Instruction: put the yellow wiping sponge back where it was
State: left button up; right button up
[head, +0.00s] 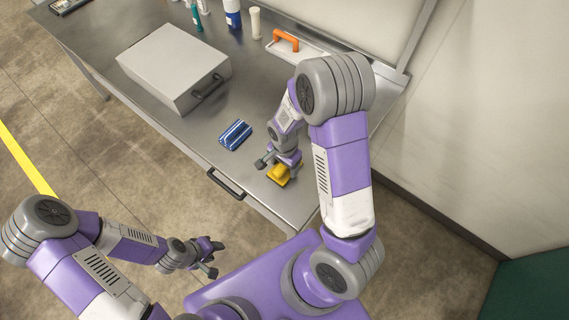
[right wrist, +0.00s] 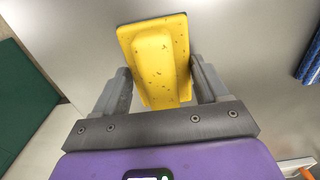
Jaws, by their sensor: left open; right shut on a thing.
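The yellow wiping sponge (head: 279,174) is at the near right part of the steel table, partly covered by my right gripper in the head view. My right gripper (head: 279,164) is shut on it. In the right wrist view the sponge (right wrist: 155,60) is a flat yellow piece with a raised middle ridge, and the ridge sits between the two fingers of the right gripper (right wrist: 162,88). I cannot tell whether the sponge touches the table top. My left gripper (head: 212,258) is open and empty, off the table above the floor at the lower left.
The steel table (head: 262,100) is bare around the sponge. A blue striped item (head: 235,135) lies to its left. A grey box with a handle (head: 174,66) stands further left. A white tray with an orange handle (head: 286,44), a white cylinder (head: 255,23) and bottles (head: 232,14) stand at the back.

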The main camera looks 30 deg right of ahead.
jog(key=o, duration=1)
jog(key=shift+f, duration=0.1)
jog(key=shift+r, duration=0.4)
notch_tip(320, 180, up, 12)
jog(key=p, duration=0.3)
jog(key=shift+f+p, duration=0.2)
jog(key=shift+p, duration=0.1)
